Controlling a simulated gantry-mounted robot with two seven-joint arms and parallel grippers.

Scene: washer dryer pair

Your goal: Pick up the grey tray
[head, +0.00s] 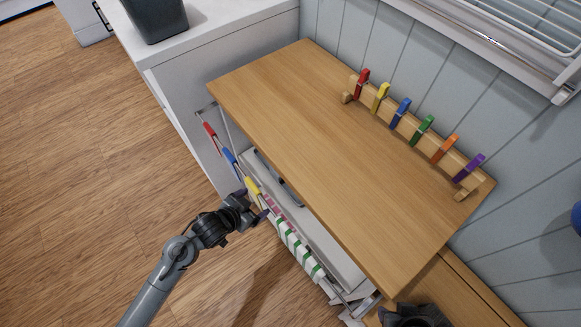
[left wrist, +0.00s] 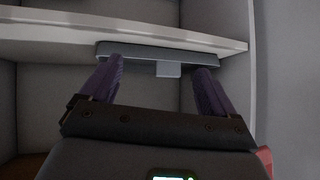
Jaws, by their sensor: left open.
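The grey tray (left wrist: 140,50) lies on a white shelf in the left wrist view. Its long front edge faces me, and a small light tab (left wrist: 168,69) hangs down at its middle. In the head view a grey piece of it (head: 287,188) shows beneath the wooden top, which hides the rest. My left gripper (head: 254,205) is at the open front of the shelf unit. In the left wrist view its purple fingers (left wrist: 157,75) are open, one on each side of the tab. Nothing is between them in their grip; whether they touch the tray cannot be told.
The wooden top (head: 330,150) is bare except for a rack of coloured pegs (head: 410,125) at the wall. Coloured clips (head: 228,156) and striped cloth (head: 300,252) hang at the unit's front, near my left gripper. A dark bin (head: 158,18) stands on the white appliance. The floor at left is clear.

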